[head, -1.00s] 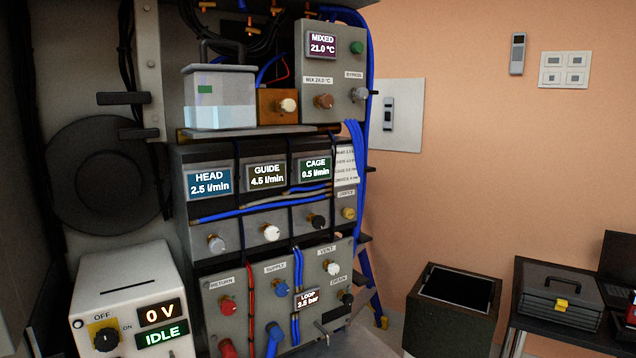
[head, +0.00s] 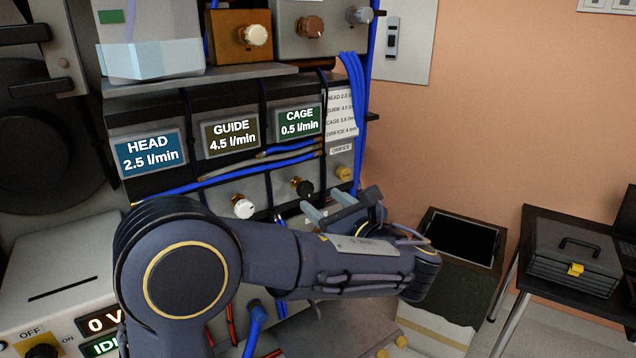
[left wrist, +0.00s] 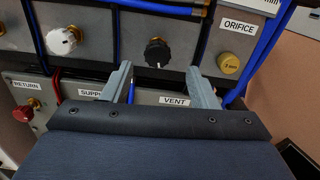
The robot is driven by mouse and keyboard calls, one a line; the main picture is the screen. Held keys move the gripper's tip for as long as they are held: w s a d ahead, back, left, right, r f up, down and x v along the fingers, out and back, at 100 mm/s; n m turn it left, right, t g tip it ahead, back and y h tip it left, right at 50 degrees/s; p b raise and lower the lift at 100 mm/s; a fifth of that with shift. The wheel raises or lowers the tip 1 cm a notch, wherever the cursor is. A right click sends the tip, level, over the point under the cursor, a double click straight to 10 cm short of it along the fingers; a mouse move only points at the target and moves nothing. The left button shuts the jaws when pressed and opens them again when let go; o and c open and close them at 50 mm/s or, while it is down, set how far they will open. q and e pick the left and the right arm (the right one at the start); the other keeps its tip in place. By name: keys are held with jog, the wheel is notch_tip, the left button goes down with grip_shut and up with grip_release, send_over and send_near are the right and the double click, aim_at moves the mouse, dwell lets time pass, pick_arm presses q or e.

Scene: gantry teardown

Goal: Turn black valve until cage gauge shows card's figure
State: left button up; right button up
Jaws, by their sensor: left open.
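The black valve (head: 302,187) is a knob on a brass stem on the panel under the cage gauge (head: 300,122), which reads 0.5 l/min. In the left wrist view the black valve (left wrist: 157,53) has a white mark pointing down. The card (head: 341,115) is to the right of the gauge; its small cage figure is not surely legible. My left gripper (head: 325,203) is open just below and right of the valve. In the left wrist view its fingers (left wrist: 160,72) stand either side of the knob, without visible contact. My right gripper is out of view.
A white valve (head: 242,207) sits to the left and a brass orifice knob (head: 344,173) to the right. Blue hoses (head: 352,90) run down the panel's right edge. The guide gauge (head: 230,135) reads 4.5 and the head gauge (head: 150,152) 2.5 l/min.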

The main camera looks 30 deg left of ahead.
aim_at(308, 192)
pick_arm(q)
jog(key=p+x, duration=0.1)
jog(key=x, duration=0.6)
jog(key=shift+s+a, duration=0.1)
jog(key=c, duration=1)
jog(key=shift+f+n+b, duration=0.15)
jog(key=shift+n+b, duration=0.85)
jog(key=shift+b, duration=0.05)
jog(key=n+b, duration=0.8)
jog(key=shift+n+b, duration=1.8)
jog(key=shift+n, duration=0.2)
jog(key=o, duration=1)
